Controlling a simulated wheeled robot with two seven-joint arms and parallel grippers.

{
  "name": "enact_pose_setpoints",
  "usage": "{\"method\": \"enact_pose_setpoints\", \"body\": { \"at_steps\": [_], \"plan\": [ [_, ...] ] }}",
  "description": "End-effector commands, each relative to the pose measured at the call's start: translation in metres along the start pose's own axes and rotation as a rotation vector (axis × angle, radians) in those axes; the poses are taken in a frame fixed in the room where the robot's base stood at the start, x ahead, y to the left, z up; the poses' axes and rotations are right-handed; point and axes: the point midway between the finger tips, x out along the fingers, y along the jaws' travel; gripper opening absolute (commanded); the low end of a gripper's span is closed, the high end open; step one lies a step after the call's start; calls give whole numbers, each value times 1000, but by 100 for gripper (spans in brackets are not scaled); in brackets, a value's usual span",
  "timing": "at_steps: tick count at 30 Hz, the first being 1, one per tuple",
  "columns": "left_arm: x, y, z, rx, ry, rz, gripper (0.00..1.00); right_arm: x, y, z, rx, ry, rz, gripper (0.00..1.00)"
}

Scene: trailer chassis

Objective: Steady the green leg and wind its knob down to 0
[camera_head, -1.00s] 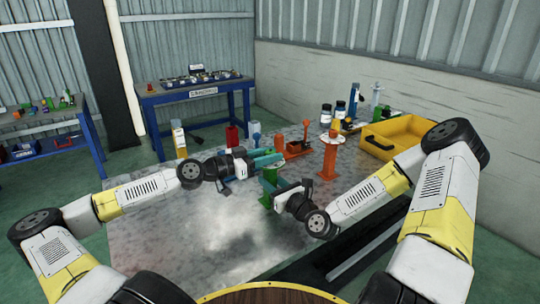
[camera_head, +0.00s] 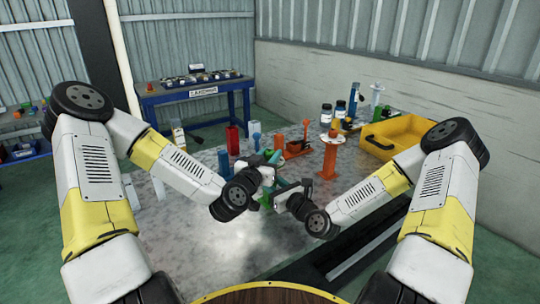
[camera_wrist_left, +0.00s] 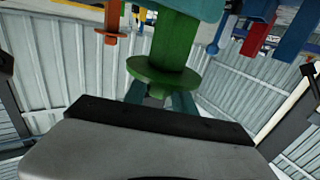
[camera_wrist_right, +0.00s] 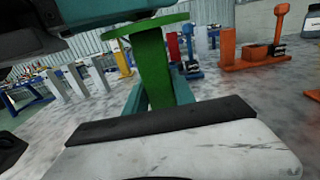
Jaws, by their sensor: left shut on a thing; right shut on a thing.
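The green leg shows in the right wrist view as an upright post (camera_wrist_right: 153,70) with a flat green disc (camera_wrist_right: 145,27) on top. My right gripper (camera_head: 277,190) is shut on the post below the disc; its teal fingers flank it. My left gripper (camera_head: 271,161) is shut at the leg's top, on the other side of the disc from my right gripper. The left wrist view is upside down and shows the disc (camera_wrist_left: 163,78) just past the left fingers. The knob and any scale on it are hidden by the fingers and disc.
A red block (camera_head: 232,139), a blue-topped piece (camera_head: 255,138) and an orange tool (camera_head: 297,148) stand behind. A yellow bin (camera_head: 405,133) is at the back right.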

Motion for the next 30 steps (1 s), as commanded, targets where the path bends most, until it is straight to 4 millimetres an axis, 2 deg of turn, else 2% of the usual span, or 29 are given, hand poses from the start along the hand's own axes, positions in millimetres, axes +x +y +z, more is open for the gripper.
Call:
{"method": "enact_pose_setpoints", "body": {
  "at_steps": [1,12,29,30],
  "plan": [
    [1,6,-2,2,6,-22,0,0,3,-1,-2,2,7,0],
    [1,2,-3,0,9,-197,0,0,3,-1,-2,3,7,0],
    [1,-1,-5,2,15,-233,0,-1,2,-2,0,6,5,0],
    [1,-1,-5,2,15,-233,35,-1,2,-2,0,6,4,0]
  ]
}}
